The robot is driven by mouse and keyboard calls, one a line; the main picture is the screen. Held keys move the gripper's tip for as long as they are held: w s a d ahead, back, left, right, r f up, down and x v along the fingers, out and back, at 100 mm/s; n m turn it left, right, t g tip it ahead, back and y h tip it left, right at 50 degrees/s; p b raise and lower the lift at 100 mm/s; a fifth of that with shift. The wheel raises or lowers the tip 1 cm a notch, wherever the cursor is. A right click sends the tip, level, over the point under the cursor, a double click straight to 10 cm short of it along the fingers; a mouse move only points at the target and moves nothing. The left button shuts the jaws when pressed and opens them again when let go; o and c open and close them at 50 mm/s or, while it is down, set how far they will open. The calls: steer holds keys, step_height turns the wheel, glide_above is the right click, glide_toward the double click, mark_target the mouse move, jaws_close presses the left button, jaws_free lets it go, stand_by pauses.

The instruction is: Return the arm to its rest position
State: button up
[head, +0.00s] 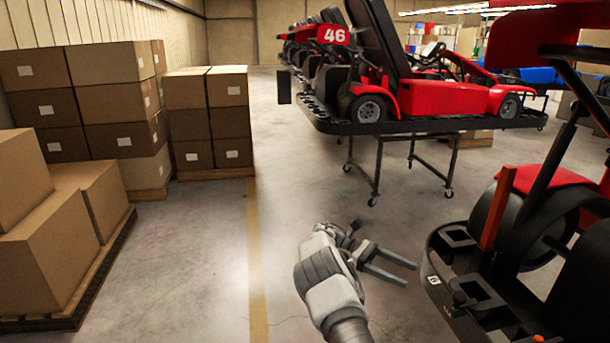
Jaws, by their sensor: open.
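My gripper (410,273) is in the lower middle of the head view, at the end of my grey and white arm (335,285). Its two fingers point right, with a gap between them, and nothing is between them. The fingertips are close to the left side of the near kart's black bumper (437,290) in the picture; I cannot tell the exact gap. The arm reaches up from the bottom edge over the concrete floor.
Stacked cardboard boxes (85,95) on pallets stand along the left. A red kart (445,97) marked 46 sits on a wheeled stand (410,160) ahead. A yellow floor line (254,240) runs through the clear aisle between boxes and karts.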

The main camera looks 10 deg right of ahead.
steer(key=s+a+r+m+t+y+p, duration=0.15)
steer(key=s+r+t+y, duration=0.3)
steer(key=r, duration=0.45)
steer(key=s+r+m+t+y+p, duration=0.25)
steer(key=s+r+y, duration=0.2)
steer(key=r, duration=0.45)
steer(key=s+a+r+m+t+y+p, duration=0.1)
steer(key=s+a+r+t, duration=0.3)
steer(key=s, duration=0.5)
steer(key=s+a+r+m+t+y+p, duration=0.2)
steer(key=s+a+t, duration=0.4)
steer(key=s+a, duration=0.3)
steer(key=shift+s+a+r+m+y, duration=0.25)
steer(key=shift+s+r+m+y, duration=0.2)
steer(key=shift+r+m, duration=0.6)
steer(key=shift+s+a+f+m, duration=0.25)
steer(key=shift+s+f, duration=0.05)
steer(key=shift+c, duration=0.2)
steer(key=c, duration=0.3)
steer(key=shift+d, duration=0.15)
